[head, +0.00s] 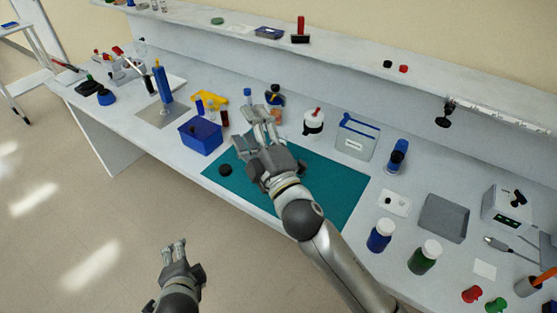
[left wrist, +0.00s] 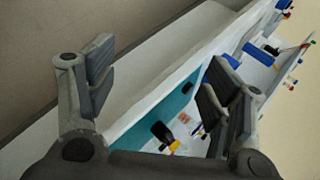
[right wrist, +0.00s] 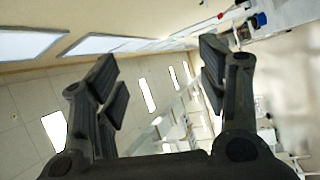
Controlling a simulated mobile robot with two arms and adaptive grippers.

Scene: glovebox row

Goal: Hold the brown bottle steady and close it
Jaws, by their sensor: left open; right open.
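I cannot make out the brown bottle for certain. My right gripper and forearm hide part of the teal mat (head: 335,195) in the head view. A black cap (head: 225,170) lies on the mat's left part, near the blue bin. In the left wrist view, a small dark object (left wrist: 162,132) shows over the mat, too small to identify. My right gripper (head: 258,120) is open and empty above the mat's far part. My left gripper (head: 176,247) is open and empty over the floor in front of the bench. Its fingers also show in the left wrist view (left wrist: 155,95).
A blue bin (head: 201,137) stands left of the mat. A blue bottle (head: 380,235) and a green bottle (head: 425,257) stand to the right. A shelf runs along the back.

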